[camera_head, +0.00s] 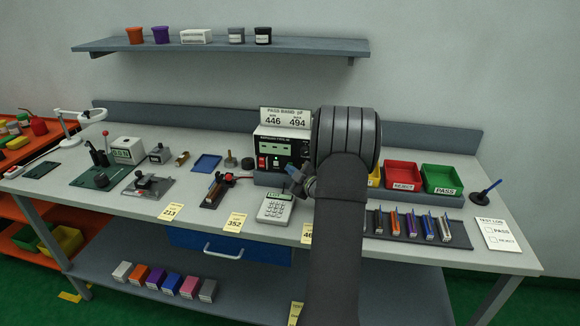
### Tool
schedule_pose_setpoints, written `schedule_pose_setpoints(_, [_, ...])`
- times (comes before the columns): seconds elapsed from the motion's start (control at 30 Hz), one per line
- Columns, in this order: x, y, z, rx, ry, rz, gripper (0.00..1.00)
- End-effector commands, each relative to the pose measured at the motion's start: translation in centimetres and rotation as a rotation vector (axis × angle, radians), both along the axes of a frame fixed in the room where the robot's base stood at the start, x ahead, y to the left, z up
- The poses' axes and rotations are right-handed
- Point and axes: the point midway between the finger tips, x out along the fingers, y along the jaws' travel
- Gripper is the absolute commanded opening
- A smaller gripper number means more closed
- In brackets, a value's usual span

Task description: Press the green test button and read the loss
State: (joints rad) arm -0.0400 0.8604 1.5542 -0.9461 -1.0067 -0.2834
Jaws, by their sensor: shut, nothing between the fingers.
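The black test instrument (272,143) stands at the back of the bench, left of my arm. Its front has a green-lit display and a red switch (262,162). I cannot make out the green test button; my gripper and arm cover the right part of the front. A sign reading "PASS BAND" with 446 and 494 (285,117) stands above the instrument. My gripper (292,177) is shut and empty, close in front of the instrument's lower right. I cannot tell whether it touches the panel. The display reading is too small to read.
A red REJECT bin (404,176) and green PASS bin (441,180) stand to the right. A dark rack (455,233) holds several coloured pieces. Fixtures and a blue tray (206,163) occupy the left.

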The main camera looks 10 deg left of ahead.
Motion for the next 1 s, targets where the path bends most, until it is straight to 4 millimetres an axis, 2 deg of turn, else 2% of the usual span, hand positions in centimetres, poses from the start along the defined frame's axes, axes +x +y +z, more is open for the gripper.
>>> schedule_pose_setpoints(0.47, [0.2,0.0,0.0,0.000,0.000,0.000,0.00])
schedule_pose_setpoints(0.8, [-1.3,0.0,0.0,0.000,0.001,-0.001,0.00])
schedule_pose_setpoints(1.0, [-1.4,0.0,0.0,0.000,0.000,0.000,0.00])
